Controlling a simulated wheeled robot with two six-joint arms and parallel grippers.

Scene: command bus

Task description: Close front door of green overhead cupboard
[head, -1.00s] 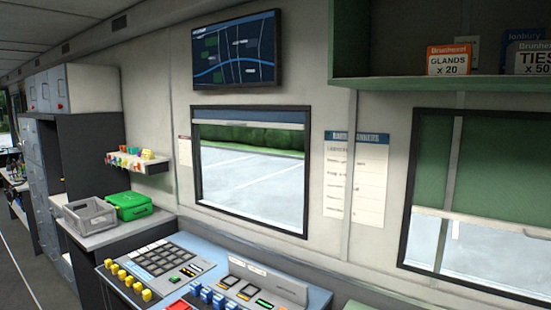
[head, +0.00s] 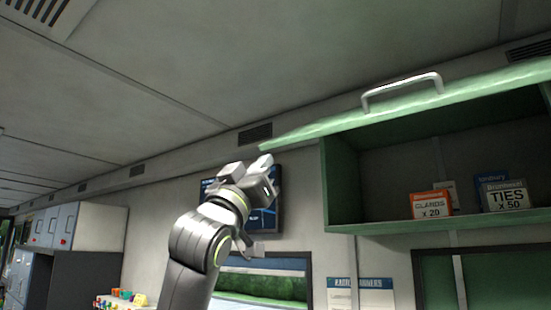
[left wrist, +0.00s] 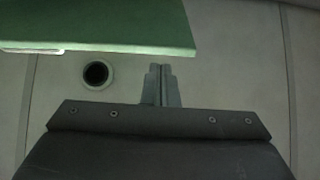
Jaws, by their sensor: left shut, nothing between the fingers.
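The green overhead cupboard (head: 343,190) is at the right in the head view, with its front open. Its green door (head: 420,108) is swung up, sticking out from the top edge toward me, with a pale bar handle (head: 402,85) on its face. My left gripper (head: 250,165) is raised, shut and empty, just left of and a little below the door's left corner. In the left wrist view the shut fingers (left wrist: 161,70) point at the ceiling, and the door (left wrist: 100,28) shows at the upper left, apart from the fingers. My right gripper is not in view.
Inside the cupboard are an orange-and-white box (head: 432,205) and a Ties box (head: 506,197). A wall screen (head: 264,221) is partly hidden behind my left gripper. Ceiling vents (head: 255,134) lie above. The space below the door and before the cupboard is free.

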